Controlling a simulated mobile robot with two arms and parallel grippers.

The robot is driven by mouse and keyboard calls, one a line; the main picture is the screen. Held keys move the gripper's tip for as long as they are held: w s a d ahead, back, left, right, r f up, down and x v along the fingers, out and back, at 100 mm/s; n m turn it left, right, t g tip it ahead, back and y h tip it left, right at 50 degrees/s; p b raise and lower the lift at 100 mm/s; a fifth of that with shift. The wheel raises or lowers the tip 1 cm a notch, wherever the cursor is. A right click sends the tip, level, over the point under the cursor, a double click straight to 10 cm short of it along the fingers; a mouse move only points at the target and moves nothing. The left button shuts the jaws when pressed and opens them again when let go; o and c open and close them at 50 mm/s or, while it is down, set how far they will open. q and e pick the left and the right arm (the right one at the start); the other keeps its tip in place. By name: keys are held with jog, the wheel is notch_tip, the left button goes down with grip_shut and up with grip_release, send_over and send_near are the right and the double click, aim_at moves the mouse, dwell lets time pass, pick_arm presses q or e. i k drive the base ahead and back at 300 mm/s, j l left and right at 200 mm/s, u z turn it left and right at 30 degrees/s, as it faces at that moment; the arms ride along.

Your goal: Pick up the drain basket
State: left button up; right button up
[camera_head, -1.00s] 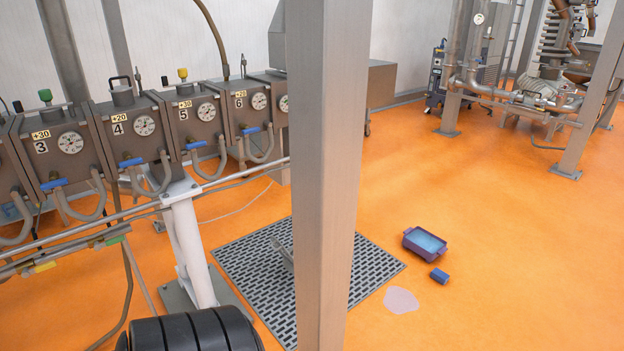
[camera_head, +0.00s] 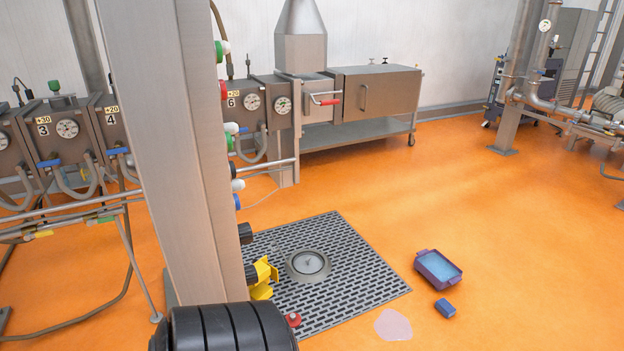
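A round metal drain fitting (camera_head: 308,264) sits in the middle of a dark slotted floor grate (camera_head: 365,290). It looks like a shallow round rim with a small raised knob at its centre. I cannot tell whether this is the drain basket itself or a cover over it. Neither of my grippers is in view.
A broad grey pillar (camera_head: 185,150) stands close on the left, hiding the grate's left part. A yellow fitting (camera_head: 262,277) and a small red object (camera_head: 292,320) are near it.

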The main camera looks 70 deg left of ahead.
aim_at(304, 263)
jog(key=i+j+u, duration=0.15)
jog(key=i+u, duration=0.65)
jog(key=i+l+u, duration=0.15)
jog(key=i+u, duration=0.25)
jog(key=i+l+u, duration=0.4)
jog(key=i+j, duration=0.05)
jog(key=j, duration=0.05)
